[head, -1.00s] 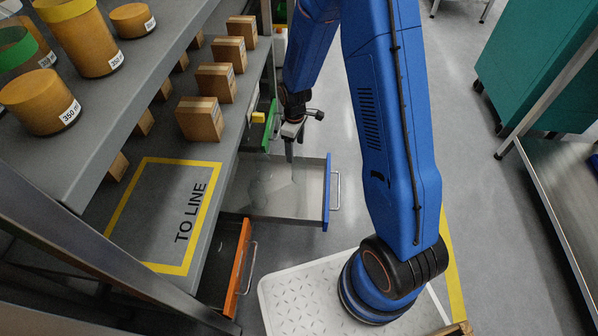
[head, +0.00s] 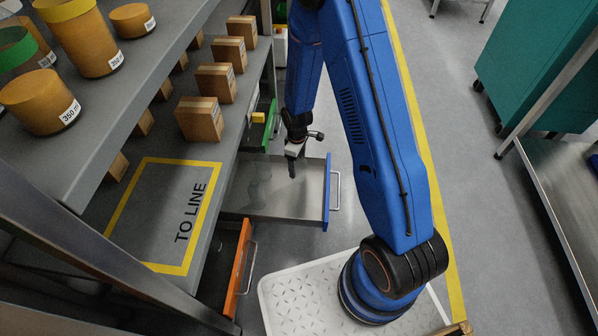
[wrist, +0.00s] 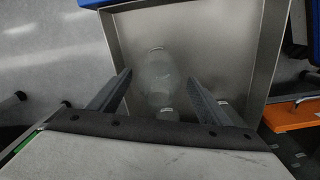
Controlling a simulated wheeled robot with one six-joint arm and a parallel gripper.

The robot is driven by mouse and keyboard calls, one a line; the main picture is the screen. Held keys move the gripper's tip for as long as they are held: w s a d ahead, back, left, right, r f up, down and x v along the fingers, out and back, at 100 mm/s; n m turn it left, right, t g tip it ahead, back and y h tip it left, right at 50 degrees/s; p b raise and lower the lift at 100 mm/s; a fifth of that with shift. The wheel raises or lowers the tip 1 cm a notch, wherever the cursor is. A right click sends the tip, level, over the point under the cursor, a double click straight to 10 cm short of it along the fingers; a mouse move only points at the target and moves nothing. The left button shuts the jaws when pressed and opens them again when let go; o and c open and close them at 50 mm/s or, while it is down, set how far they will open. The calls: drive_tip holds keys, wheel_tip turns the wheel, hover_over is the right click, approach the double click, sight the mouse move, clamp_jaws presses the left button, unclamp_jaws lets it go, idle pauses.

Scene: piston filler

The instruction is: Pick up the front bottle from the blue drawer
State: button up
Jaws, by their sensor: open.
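The blue drawer (head: 326,195) is pulled out from under the bench; its grey metal inside also shows in the wrist view (wrist: 240,40). A clear, pale bottle (wrist: 158,72) lies or stands inside it, faint against the metal, between the lines of my fingers. Small pale marks near my right finger may belong to another bottle, but I cannot tell. In the head view the bottles are hardly distinguishable from the drawer floor. My gripper (head: 292,170) is over the drawer, pointing down; in the wrist view its two fingers (wrist: 158,88) are apart with nothing gripped.
An open orange drawer (head: 238,270) is nearer, and a green one (head: 269,128) is farther back. The bench has a yellow "TO LINE" square (head: 165,215) and cardboard boxes (head: 200,119). Amber jars (head: 40,100) stand on the shelf.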

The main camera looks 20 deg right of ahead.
drive_tip(key=shift+d+f, duration=0.15)
drive_tip(key=shift+f, duration=0.75)
drive_tip(key=shift+d+f, duration=0.1)
drive_tip(key=shift+f, duration=0.8)
drive_tip(key=c, duration=1.1)
drive_tip(key=shift+r, duration=0.15)
